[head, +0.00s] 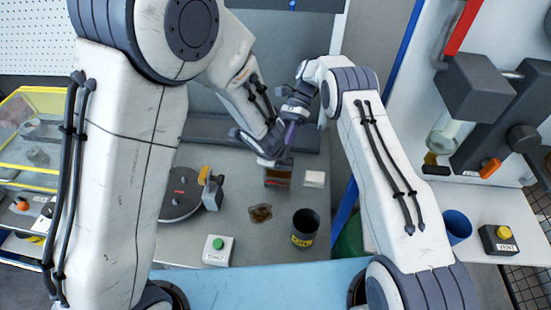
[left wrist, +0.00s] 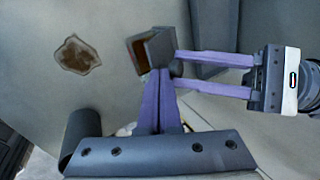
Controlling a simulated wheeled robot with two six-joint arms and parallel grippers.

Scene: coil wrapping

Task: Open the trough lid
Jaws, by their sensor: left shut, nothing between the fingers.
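The trough is a small dark box with a brown inside (head: 277,178) on the grey table in the head view. In the left wrist view the trough (left wrist: 137,52) shows its brown inside beside a grey panel (left wrist: 163,45), which looks like the lid standing at an angle. My left gripper (left wrist: 157,76) is shut and empty, its purple fingertips just by the panel's lower edge; contact is unclear. My right gripper (left wrist: 177,69) comes in from the right with its two fingers apart, tips close to the panel. In the head view both grippers crowd above the trough and partly hide it.
A brown stain-like patch (head: 260,213), a dark cup (head: 305,228), a white box with green button (head: 217,250) and a round grey device (head: 182,195) stand on the table nearby. A small white block (head: 314,179) lies just right of the trough.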

